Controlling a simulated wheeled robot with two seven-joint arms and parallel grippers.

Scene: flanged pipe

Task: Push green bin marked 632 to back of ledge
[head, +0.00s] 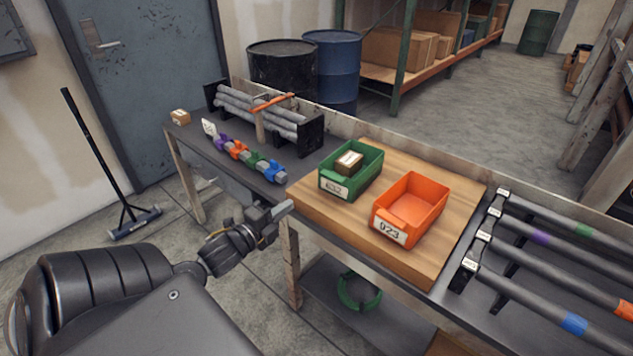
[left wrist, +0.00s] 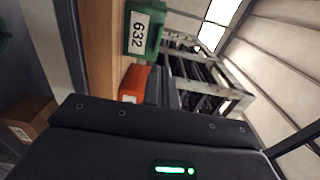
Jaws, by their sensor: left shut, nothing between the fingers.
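My left gripper (head: 287,208) is shut and empty, in front of the board's near left edge and short of the bin. In the left wrist view its dark fingers (left wrist: 161,84) point toward the bins. My right gripper is in neither view.
An orange bin (head: 411,207) marked 923 stands right of the green bin. Several coloured valves (head: 246,159) lie to the left, with a pipe rack (head: 262,117) behind. Pipes on stands (head: 545,240) lie at the right. A raised lip (head: 395,150) runs along the bench's back.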

